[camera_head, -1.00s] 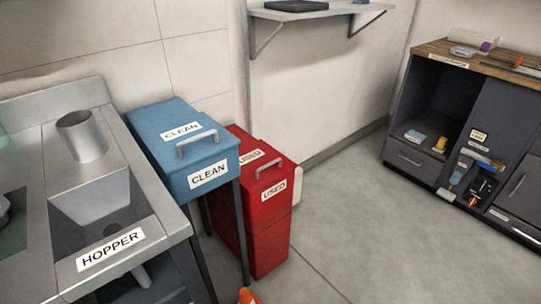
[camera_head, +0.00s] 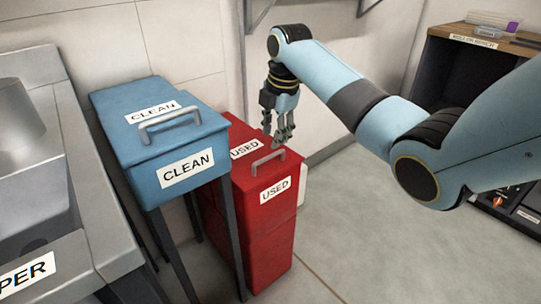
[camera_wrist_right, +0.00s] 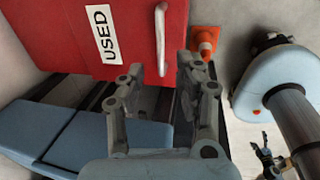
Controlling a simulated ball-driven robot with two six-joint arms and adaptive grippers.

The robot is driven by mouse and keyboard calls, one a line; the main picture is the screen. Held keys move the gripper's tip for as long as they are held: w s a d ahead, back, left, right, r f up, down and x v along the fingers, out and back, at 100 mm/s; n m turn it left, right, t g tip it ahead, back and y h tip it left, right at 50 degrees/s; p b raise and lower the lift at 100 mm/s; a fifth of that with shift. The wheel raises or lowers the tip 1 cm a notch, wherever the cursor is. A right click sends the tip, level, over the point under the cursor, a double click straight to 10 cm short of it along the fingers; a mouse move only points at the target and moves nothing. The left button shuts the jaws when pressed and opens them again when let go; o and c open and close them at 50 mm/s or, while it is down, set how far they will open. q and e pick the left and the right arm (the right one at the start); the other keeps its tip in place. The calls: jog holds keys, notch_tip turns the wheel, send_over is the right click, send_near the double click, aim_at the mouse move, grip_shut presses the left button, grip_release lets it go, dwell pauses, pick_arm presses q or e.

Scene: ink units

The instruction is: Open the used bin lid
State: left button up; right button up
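The red used bin (camera_head: 262,225) stands beside the blue clean bin, its lid (camera_head: 240,160) down. The lid carries a grey handle (camera_head: 268,161) and white USED labels. My right gripper (camera_head: 284,137) is above the lid, just behind and above the handle, fingers pointing down. In the right wrist view the gripper (camera_wrist_right: 164,72) has its two fingers spread with nothing between them.
The blue clean bin (camera_head: 155,150) with its own handle stands close on the left of the used bin. A metal hopper counter (camera_head: 80,180) is further left. An orange cone (camera_wrist_right: 205,40) stands near the red bin. Floor (camera_head: 370,250) is clear to the right.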

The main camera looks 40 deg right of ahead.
aim_at(270, 156)
jog(key=f, duration=0.2)
jog(key=f+b, duration=0.1)
jog(key=f, duration=0.1)
jog(key=w+f+b, duration=0.1)
jog(key=f, duration=0.1)
jog(key=shift+a+f, duration=0.1)
jog(key=shift+f, duration=0.1)
pick_arm(q)
jog(key=shift+w+d+f, duration=0.2)
jog(key=shift+w+f, duration=0.1)
jog(key=shift+f, duration=0.35)
jog(key=shift+w+d+f, duration=0.2)
jog(key=shift+w+f, duration=0.05)
jog(key=shift+f, duration=0.35)
pick_arm(e)
jog(key=shift+w, duration=0.1)
pick_arm(q)
jog(key=shift+s+a, duration=0.1)
jog(key=shift+s, duration=0.05)
pick_arm(e)
jog(key=shift+c, duration=0.3)
pick_arm(q)
jog(key=shift+a, duration=0.2)
pick_arm(e)
grip_shut()
